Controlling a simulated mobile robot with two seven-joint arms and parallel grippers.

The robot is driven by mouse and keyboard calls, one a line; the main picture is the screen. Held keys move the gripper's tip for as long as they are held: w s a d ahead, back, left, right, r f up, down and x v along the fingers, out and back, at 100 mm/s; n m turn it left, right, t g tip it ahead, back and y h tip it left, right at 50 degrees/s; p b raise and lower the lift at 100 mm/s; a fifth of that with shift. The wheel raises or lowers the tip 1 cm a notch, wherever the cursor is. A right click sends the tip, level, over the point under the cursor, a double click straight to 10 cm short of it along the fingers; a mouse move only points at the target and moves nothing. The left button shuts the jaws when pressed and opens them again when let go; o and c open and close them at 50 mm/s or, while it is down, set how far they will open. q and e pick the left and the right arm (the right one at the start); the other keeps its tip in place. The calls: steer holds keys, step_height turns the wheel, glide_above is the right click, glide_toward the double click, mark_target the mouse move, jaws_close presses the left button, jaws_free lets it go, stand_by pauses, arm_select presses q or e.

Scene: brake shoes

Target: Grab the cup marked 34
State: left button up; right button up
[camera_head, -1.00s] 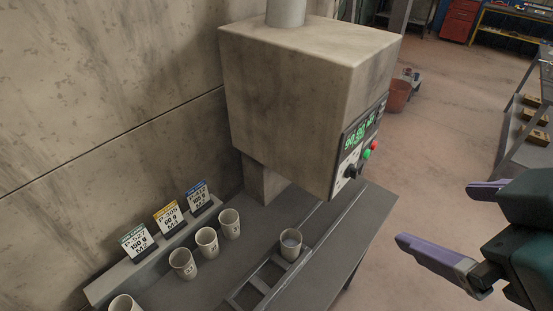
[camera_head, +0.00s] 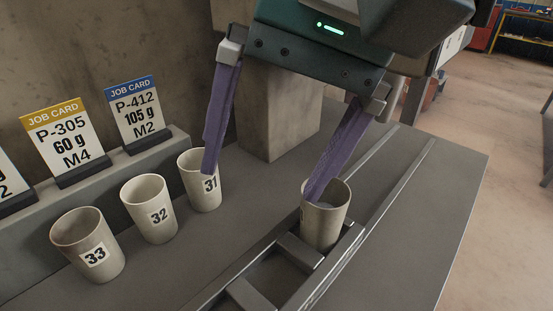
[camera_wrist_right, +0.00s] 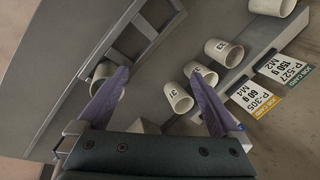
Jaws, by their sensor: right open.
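No cup shows a readable 34. In the head view, pale cups marked 33 (camera_head: 88,245), 32 (camera_head: 150,210) and 31 (camera_head: 198,185) stand in a row. An unmarked-looking cup (camera_head: 325,222) stands in the rail track; its number is not visible. The wrist view shows another cup (camera_wrist_right: 272,5) cut off at the top edge beyond cup 33, its number unseen. My right gripper (camera_head: 260,185) is open and empty, its purple fingers spread above the bench. One fingertip overlaps cup 31, the other overlaps the rim of the track cup; contact cannot be told. My left gripper is not in view.
Job cards P-305 (camera_head: 66,140) and P-412 (camera_head: 138,112) stand on a ledge behind the cups. A concrete post (camera_head: 280,110) rises behind the gripper. The metal track (camera_head: 365,235) crosses the bench. The bench right of it (camera_head: 430,210) is clear.

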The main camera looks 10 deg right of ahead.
mark_target(324, 202)
steer(key=w+d+f+t+h+b, duration=0.1)
steer(key=w+d+f+h, duration=0.25)
steer(key=d, duration=0.45)
steer(key=shift+n+h, duration=0.25)
steer(key=shift+n, duration=0.15)
steer(key=f, duration=0.3)
steer(key=w+f, duration=0.1)
steer(key=f, duration=0.4)
steer(key=shift+w+a+f, duration=0.2)
steer(key=shift+w+f, duration=0.1)
steer(key=shift+w, duration=0.05)
jaws_close()
steer(key=shift+r+p, duration=0.2)
steer(key=shift+p, duration=0.1)
